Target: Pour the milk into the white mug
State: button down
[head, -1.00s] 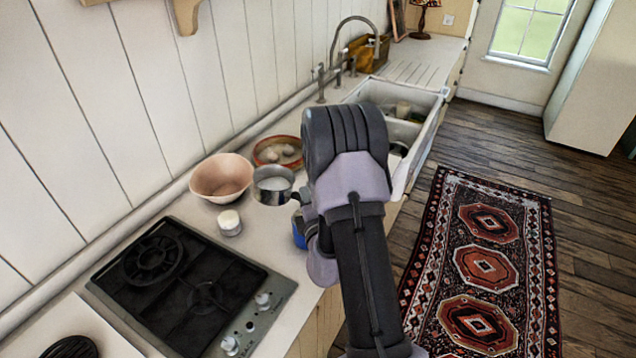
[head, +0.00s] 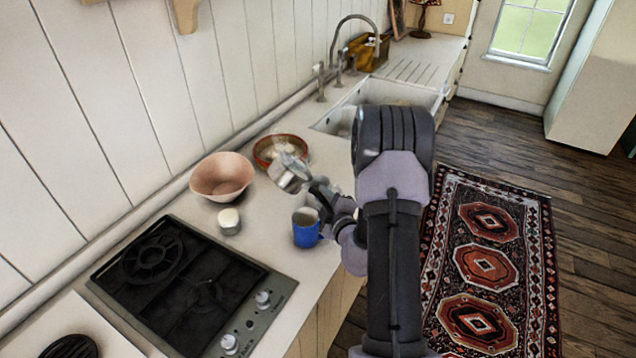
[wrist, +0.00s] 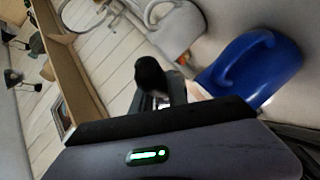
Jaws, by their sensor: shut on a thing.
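What is inside the pan cannot be made out now. A blue mug (head: 306,232) stands upright on the counter just below and right of the pan, apart from it. It also shows large at the right of the wrist view (wrist: 258,62).
A pink bowl (head: 222,178) and a brown-rimmed dish (head: 268,150) with pale round things stand behind, near the wall. A black gas hob (head: 190,285) is at front left. The sink (head: 345,118) lies beyond my arm. Bare counter surrounds the blue mug.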

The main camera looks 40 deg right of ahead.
jog(key=shift+d+m+t+y+b, duration=0.1)
jog(key=shift+m+t+y+b, duration=0.35)
jog(key=shift+m, duration=1.75)
dwell(1.0)
